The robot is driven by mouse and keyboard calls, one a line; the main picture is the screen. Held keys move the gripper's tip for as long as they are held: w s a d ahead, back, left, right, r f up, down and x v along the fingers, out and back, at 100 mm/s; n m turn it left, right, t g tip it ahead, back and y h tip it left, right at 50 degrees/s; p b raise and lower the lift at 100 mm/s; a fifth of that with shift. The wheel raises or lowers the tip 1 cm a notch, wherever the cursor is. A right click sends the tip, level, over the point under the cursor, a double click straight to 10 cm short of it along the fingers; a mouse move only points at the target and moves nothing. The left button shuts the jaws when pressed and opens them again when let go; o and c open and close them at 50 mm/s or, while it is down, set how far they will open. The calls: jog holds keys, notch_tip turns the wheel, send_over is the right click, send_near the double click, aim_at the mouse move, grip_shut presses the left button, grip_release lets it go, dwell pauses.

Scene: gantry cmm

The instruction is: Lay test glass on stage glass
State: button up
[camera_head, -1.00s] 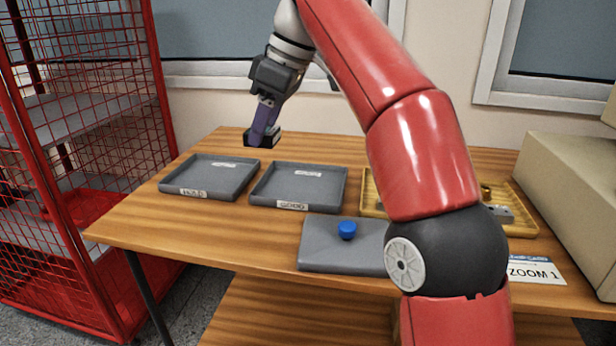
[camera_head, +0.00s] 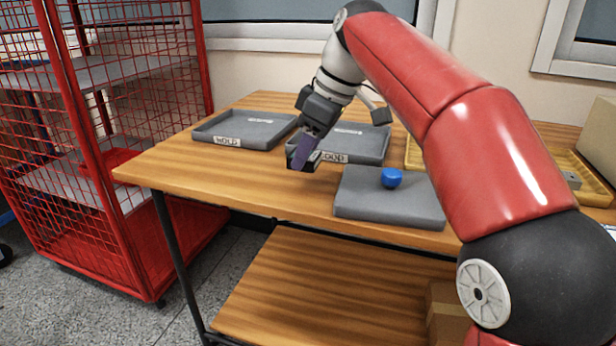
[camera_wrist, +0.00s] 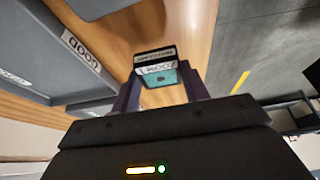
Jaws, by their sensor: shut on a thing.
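My gripper (camera_head: 304,160) hangs over the front part of the wooden table, by the front edge of the GOOD tray. It is shut on a small dark block (camera_wrist: 157,66) with a white label and a teal face, seen between the two purple fingers in the wrist view. I cannot tell for sure whether this block is the test glass. In the head view it is a dark shape at the fingertips, apparently above the tabletop. I cannot make out a stage glass in either view.
A HOLD tray (camera_head: 216,139) and a GOOD tray (camera_head: 372,150) stand on the table (camera_head: 200,180). A grey plate (camera_head: 380,205) with a blue knob (camera_head: 392,178) lies at the front. A yellow tray (camera_head: 588,190) is partly behind my arm. A red mesh cage (camera_head: 135,235) stands left.

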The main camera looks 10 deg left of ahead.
aim_at(314, 155)
jog(key=shift+f+b, duration=0.65)
jog(key=shift+f, duration=1.2)
jog(key=shift+f, duration=0.2)
jog(key=o, duration=1.1)
